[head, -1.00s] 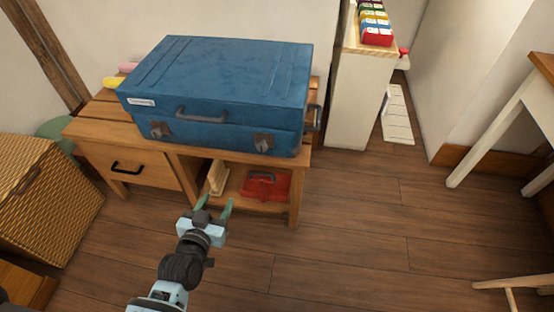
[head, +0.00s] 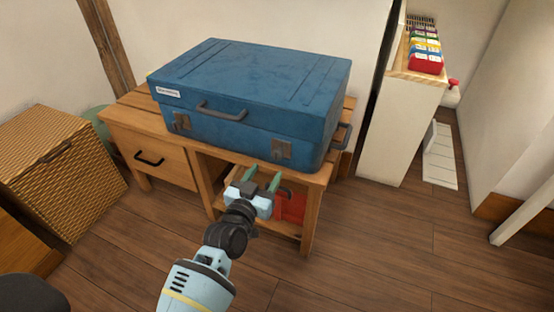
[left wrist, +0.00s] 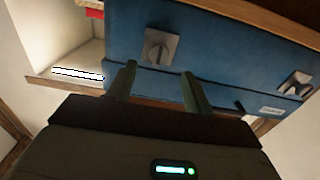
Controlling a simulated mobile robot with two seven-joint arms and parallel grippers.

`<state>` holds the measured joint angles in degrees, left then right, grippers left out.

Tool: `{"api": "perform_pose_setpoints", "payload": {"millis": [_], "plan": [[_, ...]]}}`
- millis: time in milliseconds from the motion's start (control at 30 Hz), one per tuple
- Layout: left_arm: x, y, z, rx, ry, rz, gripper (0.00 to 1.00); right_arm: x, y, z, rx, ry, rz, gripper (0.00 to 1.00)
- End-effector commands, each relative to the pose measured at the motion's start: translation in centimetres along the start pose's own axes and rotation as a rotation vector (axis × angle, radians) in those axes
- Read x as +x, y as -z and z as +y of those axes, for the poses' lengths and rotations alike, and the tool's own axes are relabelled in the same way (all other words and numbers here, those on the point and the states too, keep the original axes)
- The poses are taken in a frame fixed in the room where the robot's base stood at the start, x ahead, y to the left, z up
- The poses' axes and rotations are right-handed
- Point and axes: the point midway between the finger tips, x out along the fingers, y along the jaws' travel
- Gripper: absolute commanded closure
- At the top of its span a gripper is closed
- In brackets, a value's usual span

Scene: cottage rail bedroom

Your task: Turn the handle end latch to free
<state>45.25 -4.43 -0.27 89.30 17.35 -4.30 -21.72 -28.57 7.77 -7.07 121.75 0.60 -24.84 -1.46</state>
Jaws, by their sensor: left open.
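A blue suitcase (head: 245,85) lies closed on a wooden bench (head: 160,125). Its front has two grey latches. The latch at the side-handle end (head: 281,149) shows in the left wrist view (left wrist: 161,47) as a square plate with a raised turn piece. The other latch (head: 181,121) is near the white label, and also shows in the left wrist view (left wrist: 297,84). A dark side handle (head: 345,136) is on the right end. My left gripper (head: 263,177) is open and empty, just below and in front of the side-handle-end latch, apparently not touching it.
A front carry handle (head: 220,110) sticks out between the latches. A red box (head: 291,207) is on the shelf below, partly hidden by my gripper. A wicker basket (head: 60,170) stands left. A white cabinet (head: 385,135) stands right. The floor in front is clear.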

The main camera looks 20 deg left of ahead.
Motion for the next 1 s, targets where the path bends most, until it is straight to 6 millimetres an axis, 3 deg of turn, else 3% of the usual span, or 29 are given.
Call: {"api": "perform_pose_setpoints", "payload": {"millis": [500, 900, 1000], "plan": [[6.5, -0.3, 0.0, -0.001, 0.0, -0.002, 0.48, 1.9, -3.1, -0.1, 0.006, 0.006, -0.054, 0.64], [7.2, -0.1, 0.0, -0.001, 0.0, -0.002, 0.48, 2.0, -3.0, -0.1, 0.007, 0.006, -0.049, 0.64], [7.2, -0.1, 0.0, -0.001, 0.0, -0.002, 0.59, 2.0, -2.8, -0.1, 0.006, 0.006, -0.044, 0.64]]}}
